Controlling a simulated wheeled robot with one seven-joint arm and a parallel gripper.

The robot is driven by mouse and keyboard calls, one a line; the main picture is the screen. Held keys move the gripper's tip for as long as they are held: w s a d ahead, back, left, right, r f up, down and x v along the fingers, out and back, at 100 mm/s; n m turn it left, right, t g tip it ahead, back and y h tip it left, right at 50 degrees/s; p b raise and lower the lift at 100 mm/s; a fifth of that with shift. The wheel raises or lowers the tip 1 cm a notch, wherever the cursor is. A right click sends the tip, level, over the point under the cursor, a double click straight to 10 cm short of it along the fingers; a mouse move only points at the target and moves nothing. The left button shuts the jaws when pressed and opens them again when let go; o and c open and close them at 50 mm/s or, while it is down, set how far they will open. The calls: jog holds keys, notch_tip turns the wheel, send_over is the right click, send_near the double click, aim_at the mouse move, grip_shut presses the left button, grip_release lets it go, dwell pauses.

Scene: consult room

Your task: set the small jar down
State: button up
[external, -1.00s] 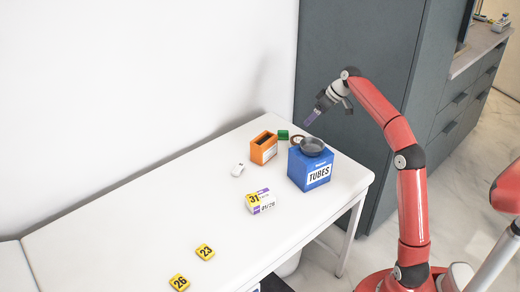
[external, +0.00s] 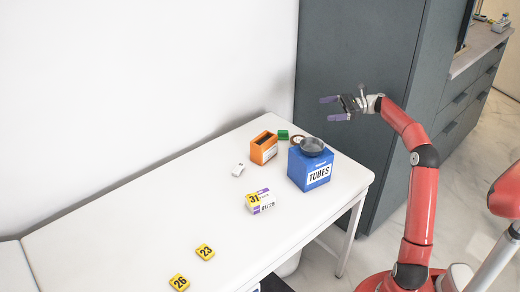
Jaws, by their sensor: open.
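My gripper (external: 332,108) is open and empty, its two purple fingers spread apart. A dark grey round dish (external: 312,146) sits on top of that box. A small round thing with a reddish-brown rim (external: 297,139) stands behind the box, partly hidden by it; it may be the small jar, but it is too small to be sure. No contact shows between my gripper and anything.
The white table (external: 130,225) also bears an orange open box (external: 264,148), a green block (external: 283,134), a small white item (external: 238,169), a white-and-yellow carton (external: 260,202) and yellow tiles marked 23 (external: 205,252) and 26 (external: 179,282). The table's left middle is clear. A dark cabinet (external: 345,60) stands behind.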

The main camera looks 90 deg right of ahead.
jog(key=m, duration=0.1)
send_near(299, 140)
jog(key=w, duration=0.1)
jog(key=w+f, duration=0.1)
jog(key=shift+w+a, duration=0.2)
jog(key=shift+w, duration=0.15)
jog(key=shift+x, duration=3.55)
jog(key=shift+r, duration=0.25)
jog(key=c, duration=1.1)
jog(key=shift+c, duration=0.8)
jog(key=shift+r, duration=0.15)
